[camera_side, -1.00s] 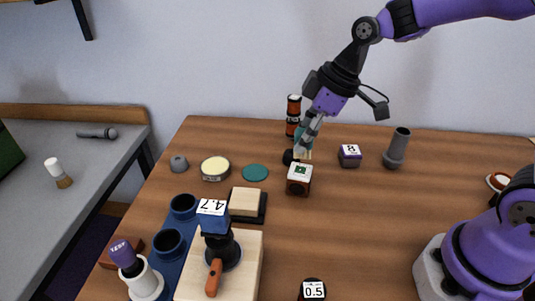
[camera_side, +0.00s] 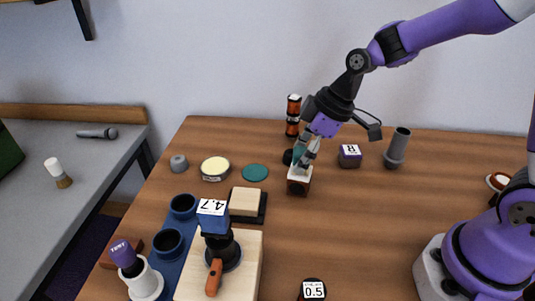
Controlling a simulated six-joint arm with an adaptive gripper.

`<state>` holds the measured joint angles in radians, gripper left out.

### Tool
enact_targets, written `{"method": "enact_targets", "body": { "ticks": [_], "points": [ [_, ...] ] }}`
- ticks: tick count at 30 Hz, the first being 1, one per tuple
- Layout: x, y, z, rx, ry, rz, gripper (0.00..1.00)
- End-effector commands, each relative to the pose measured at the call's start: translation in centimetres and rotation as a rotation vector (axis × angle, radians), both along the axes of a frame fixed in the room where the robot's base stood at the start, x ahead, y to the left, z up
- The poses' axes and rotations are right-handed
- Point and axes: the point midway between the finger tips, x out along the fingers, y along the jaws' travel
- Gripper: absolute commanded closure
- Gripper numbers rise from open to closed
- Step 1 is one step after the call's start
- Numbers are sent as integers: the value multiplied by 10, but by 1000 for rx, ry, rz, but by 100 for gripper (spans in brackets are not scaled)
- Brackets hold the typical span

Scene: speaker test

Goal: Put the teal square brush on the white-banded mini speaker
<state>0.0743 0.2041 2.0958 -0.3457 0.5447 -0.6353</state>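My gripper (camera_side: 306,155) points down and is shut on the teal square brush (camera_side: 298,153), whose teal part shows between the fingers. The brush is over a small dark brown box with a white top (camera_side: 299,185), which looks like the white-banded mini speaker. The pale lower end of the brush is at the box's top. The fingers and brush hide most of that top, and I cannot tell whether brush and box touch.
Behind stand an orange-and-black cylinder (camera_side: 293,115) and a dark round thing (camera_side: 287,157). A teal disc (camera_side: 255,173) lies left. The table's front middle is mostly clear.

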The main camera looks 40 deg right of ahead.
Motion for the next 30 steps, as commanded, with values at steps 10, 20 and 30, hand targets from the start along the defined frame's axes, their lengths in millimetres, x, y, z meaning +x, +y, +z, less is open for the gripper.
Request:
{"method": "enact_targets", "body": {
  "ticks": [10, 20, 30],
  "points": [
    [-3, -5, 20, 0, -6, -4, 30],
    [-24, -26, 89, -3, -7, -3, 30],
    [-49, -28, 118, -7, -9, -127, 30]
  ]
}}
